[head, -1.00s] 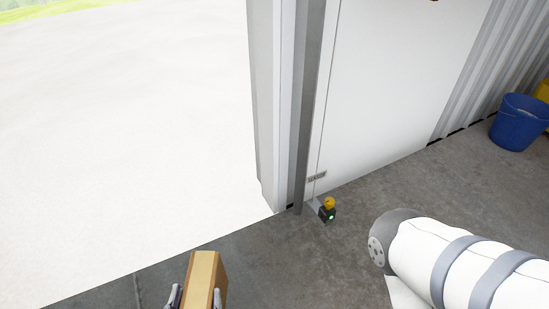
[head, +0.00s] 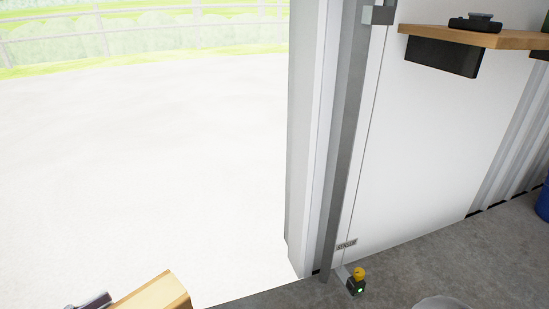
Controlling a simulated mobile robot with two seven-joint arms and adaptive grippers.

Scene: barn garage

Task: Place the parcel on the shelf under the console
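The parcel (head: 153,293) is a light brown box at the bottom edge, left of the middle, partly cut off by the frame. A part of my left gripper (head: 95,302) shows at the box's left side. In the earlier head view its fingers stand on both sides of the box, so it appears to hold it. My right gripper is out of view. A wooden shelf (head: 500,38) is fixed to the white wall at the upper right, with a dark box-shaped unit (head: 443,57) under it. I cannot tell whether either is the task's console or shelf.
A dark object (head: 475,22) lies on the wooden shelf. A grey door post (head: 345,150) stands beside the open doorway. A small sensor with a yellow top (head: 357,280) sits on the floor at its foot. A blue bucket (head: 543,203) is cut off at the right edge.

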